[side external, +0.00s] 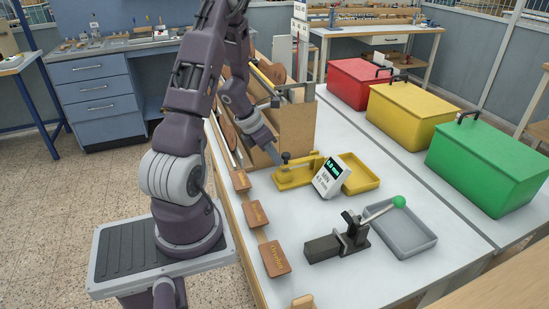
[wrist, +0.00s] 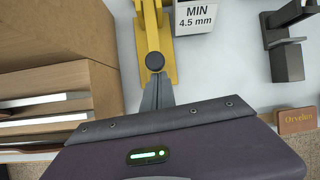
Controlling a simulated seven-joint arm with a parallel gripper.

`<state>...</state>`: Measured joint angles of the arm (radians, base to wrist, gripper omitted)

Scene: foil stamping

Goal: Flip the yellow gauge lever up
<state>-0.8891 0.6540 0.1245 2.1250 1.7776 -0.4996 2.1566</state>
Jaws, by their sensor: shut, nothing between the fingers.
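The yellow gauge (side external: 296,178) stands on the bench beside a white display box (side external: 328,176). Its yellow lever (side external: 304,160) lies low, close to level, above the base, with a black knob (side external: 286,157) at its near end. In the wrist view the lever (wrist: 152,25) runs up the picture from the black knob (wrist: 155,61). My gripper (side external: 277,161) is shut and empty, its fingertips close beside the knob; they also show in the wrist view (wrist: 157,80) just below the knob. I cannot tell whether they touch it.
A wooden rack (side external: 296,125) stands close to the left of the gauge. A yellow tray (side external: 361,175) lies behind the display box. A black toggle clamp (side external: 340,240) with a green ball and a grey tray (side external: 408,232) are to the right. Wooden plaques (side external: 256,214) line the front edge.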

